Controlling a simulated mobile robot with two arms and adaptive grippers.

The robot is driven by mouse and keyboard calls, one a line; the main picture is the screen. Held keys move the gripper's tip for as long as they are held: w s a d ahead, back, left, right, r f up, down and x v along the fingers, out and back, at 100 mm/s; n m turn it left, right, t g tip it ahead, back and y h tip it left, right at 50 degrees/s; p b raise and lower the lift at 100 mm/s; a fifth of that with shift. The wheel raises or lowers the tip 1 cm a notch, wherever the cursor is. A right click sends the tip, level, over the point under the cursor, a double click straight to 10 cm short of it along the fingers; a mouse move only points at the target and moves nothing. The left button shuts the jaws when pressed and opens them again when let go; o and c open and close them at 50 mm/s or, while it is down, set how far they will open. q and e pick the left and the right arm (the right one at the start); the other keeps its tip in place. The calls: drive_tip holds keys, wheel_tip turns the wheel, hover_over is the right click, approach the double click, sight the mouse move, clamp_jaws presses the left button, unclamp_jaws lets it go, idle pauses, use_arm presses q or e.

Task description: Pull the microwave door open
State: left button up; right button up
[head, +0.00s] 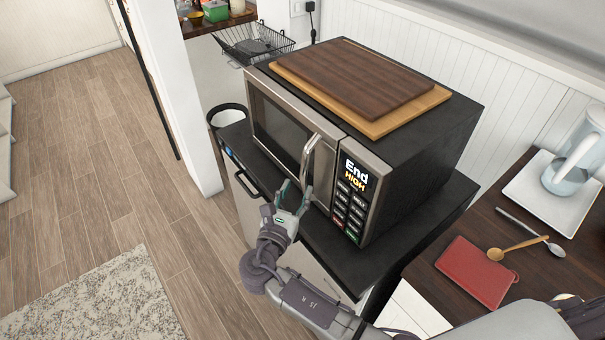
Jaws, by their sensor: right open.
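The microwave (415,165) stands on a black-topped cabinet, its front facing the lower left. Its door (282,125) is shut flush with the body. The silver vertical handle (309,160) is at the door's right edge, beside the control panel (352,196) reading "End HIGH". My right gripper (292,196) is in front of the door, near the handle's lower end, with its fingers pointing up towards it. It is open and holds nothing. One finger looks very close to the handle; I cannot tell whether they touch. My left gripper is out of view.
Two wooden boards (360,77) lie on the microwave. At right, a counter (560,262) holds a red book (476,271), spoons (517,247) and a kettle (577,165) on a white tray. A wire basket (254,45) is behind. Floor at left is open, with a rug (95,300).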

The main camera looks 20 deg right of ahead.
sight(301, 181)
drive_tip(key=x, duration=0.5)
drive_tip(key=shift+p, duration=0.4)
clamp_jaws()
